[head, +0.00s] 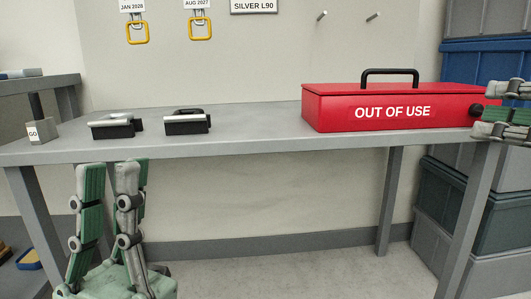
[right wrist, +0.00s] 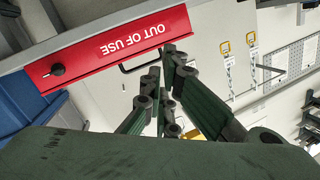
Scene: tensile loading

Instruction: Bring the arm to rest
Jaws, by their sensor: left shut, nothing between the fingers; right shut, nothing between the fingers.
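My left gripper (head: 108,168) is at the lower left of the head view, in front of the table's front edge. Its green and grey fingers point up, and it is shut and empty. My right gripper (head: 492,110) comes in at the right edge of the head view, in front of the right end of a red box (head: 340,113). It is shut and empty; its fingers also show in the right wrist view (right wrist: 160,65), with the red box (right wrist: 105,50) beyond them. Whether it touches the box cannot be told. Most of both arms is out of view.
The grey table (head: 250,146) carries the red "OUT OF USE" box, two black clamp-like blocks (head: 112,130) (head: 186,125) and a small "GO" block (head: 41,132). Stacked bins (head: 465,200) stand at the right. Yellow-ringed tags (head: 137,33) hang on the wall. The table's middle is clear.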

